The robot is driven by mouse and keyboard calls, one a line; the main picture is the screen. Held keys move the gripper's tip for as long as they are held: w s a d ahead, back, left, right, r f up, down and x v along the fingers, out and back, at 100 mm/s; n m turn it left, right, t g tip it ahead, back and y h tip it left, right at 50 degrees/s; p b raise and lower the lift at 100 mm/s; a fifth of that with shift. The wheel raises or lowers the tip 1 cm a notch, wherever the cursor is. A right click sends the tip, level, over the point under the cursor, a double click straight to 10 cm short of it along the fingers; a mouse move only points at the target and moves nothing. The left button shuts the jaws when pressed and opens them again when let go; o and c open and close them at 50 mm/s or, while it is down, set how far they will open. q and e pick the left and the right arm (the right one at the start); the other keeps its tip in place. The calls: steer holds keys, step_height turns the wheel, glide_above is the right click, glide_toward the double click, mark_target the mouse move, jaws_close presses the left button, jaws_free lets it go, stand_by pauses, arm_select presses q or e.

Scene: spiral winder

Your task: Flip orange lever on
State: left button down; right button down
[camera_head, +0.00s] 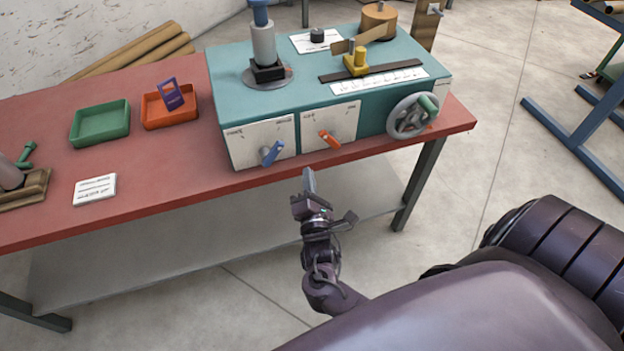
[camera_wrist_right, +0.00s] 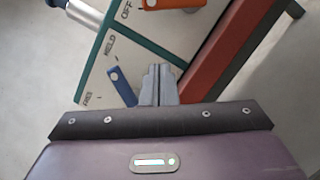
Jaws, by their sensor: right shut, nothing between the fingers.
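The orange lever (camera_head: 329,139) sits on the right white panel on the front of the teal machine (camera_head: 232,93), its handle pointing down and to the right. In the right wrist view the orange lever (camera_wrist_right: 172,4) shows only partly, at the top edge. A blue lever (camera_head: 271,153) is on the left white panel; it also shows in the right wrist view (camera_wrist_right: 122,86), just left of the fingers. My right gripper (camera_head: 309,180) is shut and empty, in front of the machine and below the two levers, apart from both. My left gripper is out of view.
The machine stands on a red table (camera_head: 200,181). A handwheel (camera_head: 412,116) sticks out at the machine's right front. A green tray (camera_head: 100,123) and an orange tray (camera_head: 170,106) stand to its left. The floor in front of the table is clear.

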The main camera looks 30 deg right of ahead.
mark_target(330, 140)
steer(key=w+d+r+p, duration=0.2)
steer(key=w+d+r, duration=0.1)
steer(key=w+d, duration=0.1)
steer(key=shift+w+d, duration=0.15)
steer(key=shift+d, duration=0.6)
steer(key=shift+r+p, duration=0.1)
steer(key=shift+p, duration=0.2)
steer(key=shift+d+r+m+p, duration=0.1)
steer(key=shift+r+m+p, duration=0.05)
steer(key=shift+m+p, duration=0.25)
